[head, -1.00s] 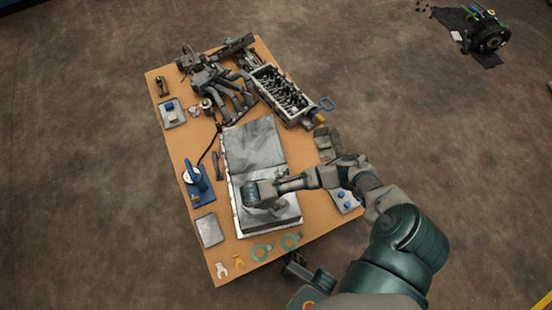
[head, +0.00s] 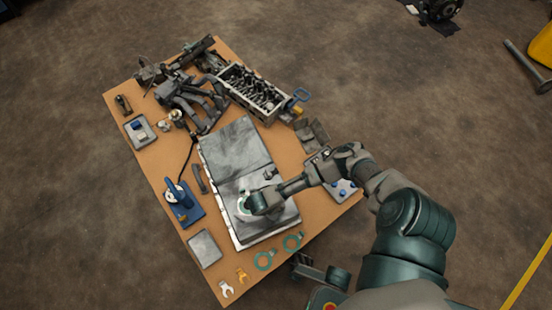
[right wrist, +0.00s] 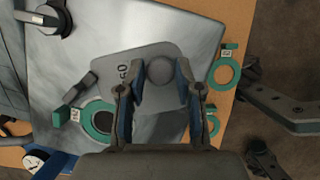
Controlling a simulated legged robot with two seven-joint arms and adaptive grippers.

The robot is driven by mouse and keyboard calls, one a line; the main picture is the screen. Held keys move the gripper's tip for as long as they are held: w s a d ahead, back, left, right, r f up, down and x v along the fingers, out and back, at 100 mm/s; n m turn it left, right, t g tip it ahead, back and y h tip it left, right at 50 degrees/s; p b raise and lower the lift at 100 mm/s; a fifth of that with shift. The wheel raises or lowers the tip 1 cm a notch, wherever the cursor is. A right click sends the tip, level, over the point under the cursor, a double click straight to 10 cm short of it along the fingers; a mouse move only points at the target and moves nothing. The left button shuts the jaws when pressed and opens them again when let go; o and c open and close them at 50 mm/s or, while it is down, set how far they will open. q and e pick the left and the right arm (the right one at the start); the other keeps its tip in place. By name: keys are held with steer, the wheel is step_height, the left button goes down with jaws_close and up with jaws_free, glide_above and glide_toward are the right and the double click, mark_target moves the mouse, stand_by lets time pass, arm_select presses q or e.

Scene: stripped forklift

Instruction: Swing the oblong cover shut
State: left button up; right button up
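The oblong cover (right wrist: 140,62) is a pale grey, rounded plate with dark figures and a round grey knob (right wrist: 161,70). It lies flat over a larger grey metal panel (head: 235,150). Left of it in the right wrist view, a dark round opening with a teal ring (right wrist: 92,122) is in sight, not covered. My right gripper (right wrist: 161,80) has its two fingers apart, one on each side of the knob; I cannot tell whether they touch it. In the head view the right gripper (head: 252,204) hides most of the cover.
Two loose teal rings (head: 264,260) (head: 292,243) lie by the table's near edge. A blue tool on a base (head: 182,203) and a grey tray (head: 204,248) stand left of the panel. Engine parts (head: 190,95) and a cylinder head (head: 252,93) fill the back.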

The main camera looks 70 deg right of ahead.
jaws_close()
